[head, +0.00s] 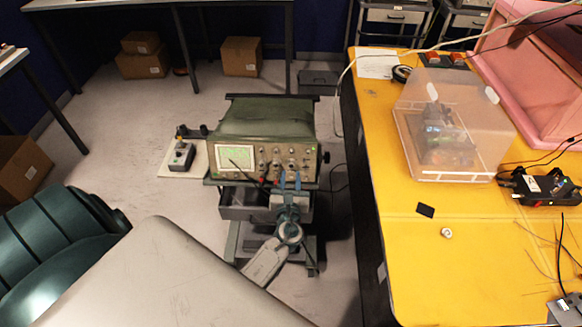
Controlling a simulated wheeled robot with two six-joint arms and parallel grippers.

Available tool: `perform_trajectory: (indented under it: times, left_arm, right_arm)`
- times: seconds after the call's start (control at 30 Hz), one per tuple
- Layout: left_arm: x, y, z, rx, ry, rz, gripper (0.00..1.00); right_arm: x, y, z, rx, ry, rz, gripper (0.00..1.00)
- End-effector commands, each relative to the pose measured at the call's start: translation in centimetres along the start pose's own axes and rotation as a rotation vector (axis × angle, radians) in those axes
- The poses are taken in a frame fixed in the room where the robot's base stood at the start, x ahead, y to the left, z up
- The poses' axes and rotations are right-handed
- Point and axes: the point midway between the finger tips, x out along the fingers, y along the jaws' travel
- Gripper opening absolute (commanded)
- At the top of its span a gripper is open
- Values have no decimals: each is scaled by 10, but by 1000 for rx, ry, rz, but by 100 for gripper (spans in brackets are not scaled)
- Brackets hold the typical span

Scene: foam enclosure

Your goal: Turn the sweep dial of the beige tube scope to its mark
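The tube scope (262,138) stands on a cart, with an olive-green top and a beige front panel. Its lit greenish screen (235,158) is at the left of the panel, with several knobs and red-tipped plugs to the right. My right gripper is not in view.
A small dark device (181,157) sits on a pale board left of the scope. The yellow bench (400,255) at right holds a clear plastic box (455,125) and a black device (545,187). Cardboard boxes (145,62) lie on the floor behind. Open floor (120,125) is at left.

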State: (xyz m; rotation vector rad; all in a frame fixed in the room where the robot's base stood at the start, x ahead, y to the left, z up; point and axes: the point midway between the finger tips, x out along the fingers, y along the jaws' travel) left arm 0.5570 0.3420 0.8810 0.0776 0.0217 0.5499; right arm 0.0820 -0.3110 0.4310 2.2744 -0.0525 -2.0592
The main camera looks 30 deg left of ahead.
Motion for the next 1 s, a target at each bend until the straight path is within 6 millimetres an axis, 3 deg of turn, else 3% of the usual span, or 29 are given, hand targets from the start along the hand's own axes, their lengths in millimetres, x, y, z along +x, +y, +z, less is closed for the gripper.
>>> perform_trajectory:
  times: [0.2, 0.57, 0.73, 1.0]
  left_arm:
    - [28, 0, 1, 0, 0, 0, 29]
    - [34, 0, -1, -1, 1, 0, 29]
    - [33, 0, -1, -1, 1, 0, 0]
    - [33, 0, -2, -22, 2, 7, 0]
  right_arm:
    - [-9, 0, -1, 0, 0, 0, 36]
    - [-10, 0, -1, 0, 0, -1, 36]
    - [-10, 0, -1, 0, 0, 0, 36]
    - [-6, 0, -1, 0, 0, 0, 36]
